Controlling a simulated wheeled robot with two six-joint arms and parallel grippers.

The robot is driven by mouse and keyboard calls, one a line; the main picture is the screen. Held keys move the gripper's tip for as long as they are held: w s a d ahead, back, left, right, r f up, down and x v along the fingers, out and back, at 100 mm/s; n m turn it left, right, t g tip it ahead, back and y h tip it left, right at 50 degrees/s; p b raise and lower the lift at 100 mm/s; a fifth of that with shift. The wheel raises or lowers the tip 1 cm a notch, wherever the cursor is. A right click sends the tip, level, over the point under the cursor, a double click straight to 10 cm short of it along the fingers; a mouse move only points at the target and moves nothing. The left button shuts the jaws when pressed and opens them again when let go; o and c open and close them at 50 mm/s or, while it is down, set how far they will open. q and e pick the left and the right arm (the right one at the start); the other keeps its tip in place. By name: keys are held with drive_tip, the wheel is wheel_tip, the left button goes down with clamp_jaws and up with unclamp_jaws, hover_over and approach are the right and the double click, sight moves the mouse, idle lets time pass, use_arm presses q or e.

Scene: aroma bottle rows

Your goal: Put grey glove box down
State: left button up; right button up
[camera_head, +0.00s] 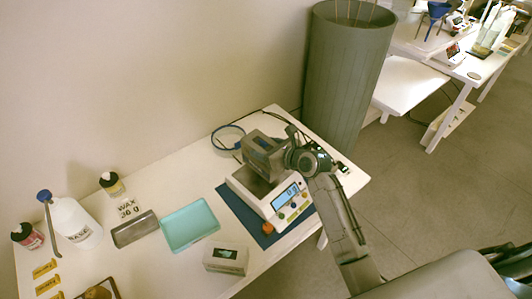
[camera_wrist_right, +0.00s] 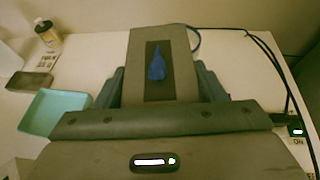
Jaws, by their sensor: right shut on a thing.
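The grey glove box (camera_head: 254,143), with a blue glove in its dark top slot, is at the back right of the table, over the scale (camera_head: 262,200). My right gripper (camera_head: 273,156) is shut on it. In the right wrist view the grey glove box (camera_wrist_right: 183,47) sits between the two fingers of my right gripper (camera_wrist_right: 160,88), one on each side. The gripper hides part of the box's underside, so I cannot tell whether it touches the scale pan. My left gripper is not in view.
A blue mat (camera_head: 239,212) lies under the scale, with an orange ball (camera_head: 267,228) in front. A lighter box (camera_head: 226,259), teal tray (camera_head: 190,226), grey metal tray (camera_head: 135,229) and bottles (camera_head: 75,222) stand left. A blue cable ring (camera_head: 228,137) lies behind. A tall grey bin (camera_head: 345,75) stands beyond the table.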

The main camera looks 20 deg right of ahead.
wheel_tip(320, 180, down, 2)
drive_tip(key=shift+w+f+p, duration=0.15)
drive_tip(key=shift+f+p, duration=0.1)
drive_tip(key=shift+p, duration=0.1)
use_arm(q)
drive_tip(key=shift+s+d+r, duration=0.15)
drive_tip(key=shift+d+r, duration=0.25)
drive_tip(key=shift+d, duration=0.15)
use_arm(e)
drive_tip(key=shift+f, duration=0.45)
drive_tip(key=shift+f, duration=0.1)
drive_tip(key=o, duration=1.2)
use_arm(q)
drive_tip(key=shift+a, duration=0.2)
use_arm(e)
drive_tip(key=shift+o, duration=0.2)
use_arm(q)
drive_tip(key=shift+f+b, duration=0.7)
use_arm(e)
drive_tip(key=v, duration=1.2)
